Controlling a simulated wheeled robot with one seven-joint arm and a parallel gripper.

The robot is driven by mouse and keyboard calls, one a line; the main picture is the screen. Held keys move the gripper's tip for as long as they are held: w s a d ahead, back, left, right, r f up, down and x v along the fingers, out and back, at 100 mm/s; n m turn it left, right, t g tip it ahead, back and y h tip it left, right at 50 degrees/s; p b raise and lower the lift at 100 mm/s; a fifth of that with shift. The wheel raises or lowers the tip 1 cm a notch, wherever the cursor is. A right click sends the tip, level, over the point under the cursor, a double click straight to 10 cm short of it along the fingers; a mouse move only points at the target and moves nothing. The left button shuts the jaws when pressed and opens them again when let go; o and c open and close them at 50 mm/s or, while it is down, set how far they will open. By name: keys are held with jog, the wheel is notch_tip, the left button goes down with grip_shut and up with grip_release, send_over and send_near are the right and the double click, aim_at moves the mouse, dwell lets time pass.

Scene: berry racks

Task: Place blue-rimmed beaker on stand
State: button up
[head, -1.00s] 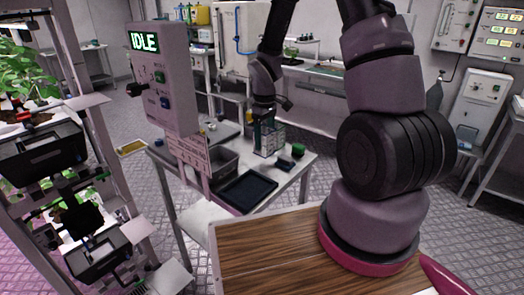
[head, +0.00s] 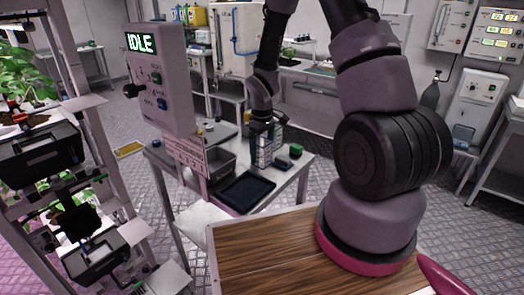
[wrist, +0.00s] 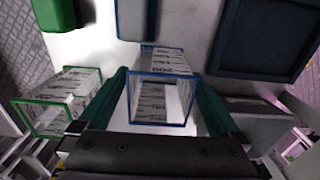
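The blue-rimmed beaker (wrist: 165,62) is a clear square vessel with printed markings, standing on the light tabletop in the wrist view. My gripper (wrist: 160,76) has its two teal fingers on either side of it, with small gaps visible, so it looks open around the beaker rather than shut on it. A green-rimmed beaker (wrist: 62,98) stands just left of the left finger. In the head view my gripper (head: 262,130) reaches down over the beakers on the small table, and the two beakers cannot be told apart. I cannot make out the stand for certain.
The table carries a black tray (head: 247,191), a grey bin (head: 222,163), a dark block (head: 281,163) and a green block (head: 296,150). In the wrist view the tray (wrist: 222,48) lies at upper right. A control post (head: 160,75) reading IDLE rises left of the table.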

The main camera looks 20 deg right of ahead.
jog(key=shift+r, duration=0.1)
notch_tip(320, 180, up, 13)
jog(key=s+d+r+m+t, duration=0.1)
jog(key=s+r+m, duration=0.2)
jog(key=r, duration=0.4)
jog(key=s+d+r+m+t, duration=0.1)
jog(key=s+r+m+t, duration=0.1)
jog(key=s+r, duration=0.4)
jog(key=s+d+r+m+t+y, duration=0.1)
jog(key=s+r+m+t, duration=0.1)
jog(key=r, duration=0.7)
jog(key=shift+s+d+m, duration=0.3)
jog(key=shift+s+m, duration=0.5)
jog(key=shift+s, duration=0.35)
jog(key=s+r+m, duration=0.1)
jog(key=s, duration=0.1)
jog(key=s+r+t, duration=0.1)
jog(key=s, duration=0.1)
jog(key=s+r+m+t+y, duration=0.1)
jog(key=s, duration=0.1)
jog(key=shift+r+m, duration=0.3)
jog(key=shift+r, duration=0.05)
jog(key=shift+s, duration=0.15)
